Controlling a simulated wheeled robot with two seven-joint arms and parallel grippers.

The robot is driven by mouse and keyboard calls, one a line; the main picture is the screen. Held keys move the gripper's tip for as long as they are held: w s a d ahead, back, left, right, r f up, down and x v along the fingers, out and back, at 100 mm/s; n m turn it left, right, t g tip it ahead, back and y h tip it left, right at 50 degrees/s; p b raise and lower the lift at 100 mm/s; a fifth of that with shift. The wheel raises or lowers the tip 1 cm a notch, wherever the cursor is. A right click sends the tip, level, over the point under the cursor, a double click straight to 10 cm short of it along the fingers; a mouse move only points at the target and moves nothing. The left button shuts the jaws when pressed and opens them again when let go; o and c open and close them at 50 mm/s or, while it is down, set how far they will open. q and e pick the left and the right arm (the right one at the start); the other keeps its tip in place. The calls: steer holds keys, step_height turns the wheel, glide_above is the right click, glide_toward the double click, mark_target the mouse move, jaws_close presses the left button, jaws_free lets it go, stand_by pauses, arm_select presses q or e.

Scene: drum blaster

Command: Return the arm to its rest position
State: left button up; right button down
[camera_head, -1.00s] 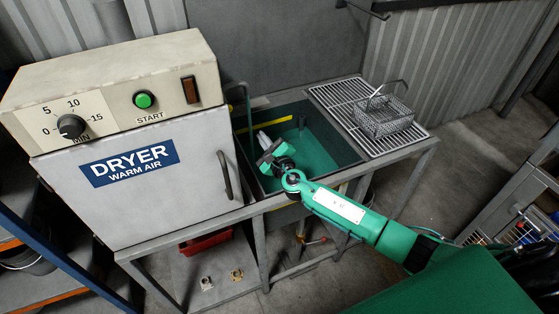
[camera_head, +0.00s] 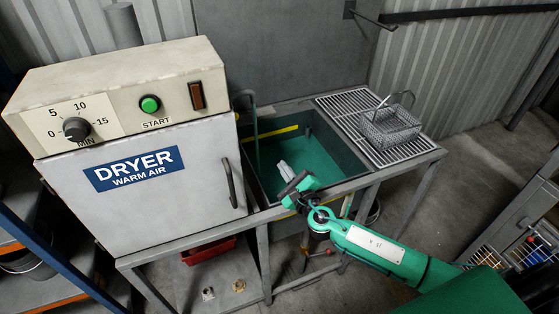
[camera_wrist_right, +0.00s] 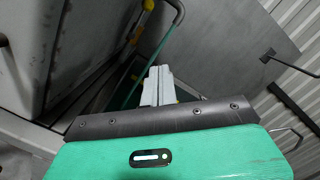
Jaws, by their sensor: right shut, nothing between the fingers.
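My right arm (camera_head: 372,245) comes in from the lower right in the head view. Its gripper (camera_head: 284,172) is shut and empty, with pale fingers pointing over the sink (camera_head: 325,160) from above its front edge. In the right wrist view the pale fingers (camera_wrist_right: 158,86) stand together beyond the green wrist housing (camera_wrist_right: 215,155). My left gripper does not show in the head view.
The dryer (camera_head: 150,200) stands left of the sink, its door shut. A wire basket (camera_head: 390,128) sits on the draining rack (camera_head: 355,120) to the right. A red tray (camera_head: 208,250) lies below the bench. Floor right of the bench is open.

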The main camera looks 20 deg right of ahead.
steer(key=s+f+n+g+h, duration=0.1)
steer(key=s+f+n+g, duration=0.3)
steer(key=s+n, duration=0.65)
steer(key=s+f+n+g, duration=0.2)
steer(key=s+n+g, duration=0.5)
steer(key=s, duration=0.6)
steer(key=s+f+n+g+h, duration=0.1)
steer(key=s+f+n+g, duration=0.3)
steer(key=s+n, duration=0.7)
step_height(320, 180, down, 29)
steer(key=s+g, duration=0.1)
steer(key=g, duration=0.1)
steer(key=s+d+f+g, duration=0.1)
steer(key=s+d+f, duration=0.1)
steer(key=s+f, duration=1.7)
steer(key=shift+s+d+f, duration=0.25)
steer(key=shift+d+f, duration=0.1)
steer(key=shift+f, duration=0.6)
